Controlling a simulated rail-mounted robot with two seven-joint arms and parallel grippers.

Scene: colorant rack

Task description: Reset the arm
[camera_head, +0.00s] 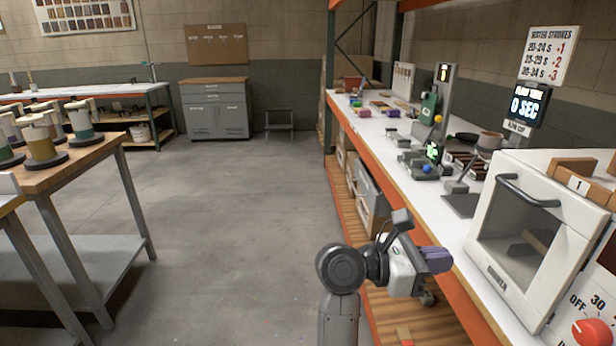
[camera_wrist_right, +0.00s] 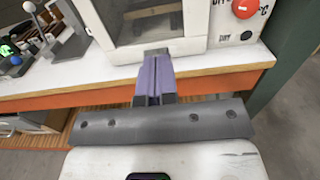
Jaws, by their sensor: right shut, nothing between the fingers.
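My right arm reaches in from the bottom of the head view. Its gripper (camera_head: 437,260) has purple fingers and is beside the front edge of the long white workbench, in front of the white oven. In the right wrist view the purple fingers (camera_wrist_right: 155,78) are together, with nothing between them, and point toward the bench edge below the oven door. My left gripper is not in view.
The white oven (camera_head: 545,215) with a shut door and red knob stands on the orange-edged bench (camera_head: 400,170). Bench tools and a digital scale (camera_head: 425,168) stand farther back. A wooden table (camera_head: 90,160) with several pots is at left. The floor (camera_head: 220,210) between is clear.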

